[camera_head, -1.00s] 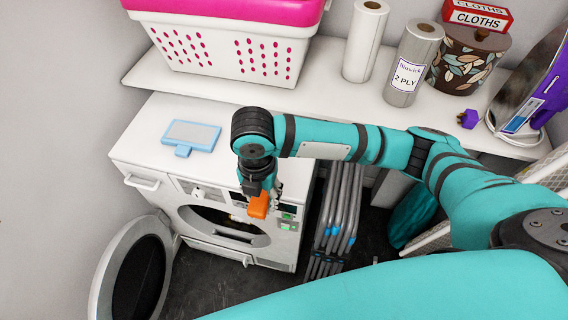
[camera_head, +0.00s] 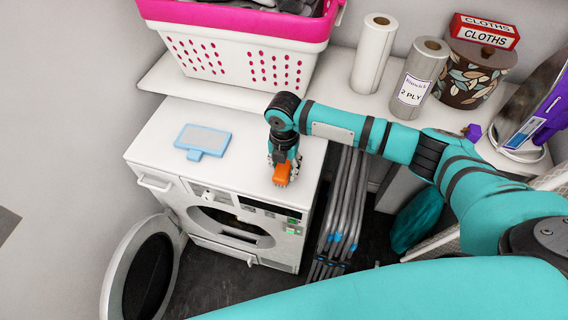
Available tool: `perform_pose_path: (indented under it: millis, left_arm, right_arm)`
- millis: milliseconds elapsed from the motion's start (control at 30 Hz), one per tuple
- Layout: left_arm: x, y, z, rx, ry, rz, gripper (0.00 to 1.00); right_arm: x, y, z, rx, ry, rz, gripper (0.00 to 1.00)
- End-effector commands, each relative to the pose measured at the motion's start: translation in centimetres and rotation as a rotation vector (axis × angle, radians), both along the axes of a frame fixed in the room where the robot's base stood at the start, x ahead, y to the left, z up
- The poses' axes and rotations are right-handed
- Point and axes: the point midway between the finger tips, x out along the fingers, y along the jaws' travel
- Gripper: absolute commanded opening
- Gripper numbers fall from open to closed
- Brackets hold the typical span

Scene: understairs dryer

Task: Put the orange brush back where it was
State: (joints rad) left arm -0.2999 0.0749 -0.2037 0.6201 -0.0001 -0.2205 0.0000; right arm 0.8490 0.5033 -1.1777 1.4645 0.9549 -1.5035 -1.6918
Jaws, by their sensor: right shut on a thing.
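The orange brush (camera_head: 282,174) is in my right gripper (camera_head: 284,164), which is shut on it. The gripper and brush are over the right part of the white dryer's top (camera_head: 240,180), near its front edge. I cannot tell whether the brush touches the surface. A light blue flat item with a handle (camera_head: 203,140) lies on the dryer top to the left. My left gripper is not in view.
The dryer's round door (camera_head: 152,272) hangs open at lower left. A shelf behind holds a pink and white basket (camera_head: 240,50), paper rolls (camera_head: 418,77) and a cloths box (camera_head: 484,31). Folded grey rails (camera_head: 345,205) stand right of the dryer.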

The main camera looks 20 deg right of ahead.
Motion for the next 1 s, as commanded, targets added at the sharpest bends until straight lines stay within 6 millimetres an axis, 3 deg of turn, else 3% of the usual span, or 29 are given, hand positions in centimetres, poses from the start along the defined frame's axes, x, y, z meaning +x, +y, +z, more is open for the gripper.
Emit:
perform_pose_path:
  millis: [300,333,500,767,1000]
  left_arm:
    - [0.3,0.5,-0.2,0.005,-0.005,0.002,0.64]
    - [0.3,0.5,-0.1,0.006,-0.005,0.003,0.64]
    - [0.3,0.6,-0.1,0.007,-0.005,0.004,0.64]
    - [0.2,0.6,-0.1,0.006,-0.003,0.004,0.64]
    - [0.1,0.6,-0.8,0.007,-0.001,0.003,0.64]
  right_arm:
    - [0.0,0.0,-0.4,0.0,0.0,0.0,0.09]
    - [0.0,0.0,-0.4,0.0,0.0,0.0,0.41]
    - [0.0,0.0,-0.3,0.0,0.0,0.0,0.62]
    - [0.0,0.0,-0.2,0.0,0.0,0.0,0.62]
    - [0.1,0.0,2.5,0.001,-0.006,0.002,0.62]
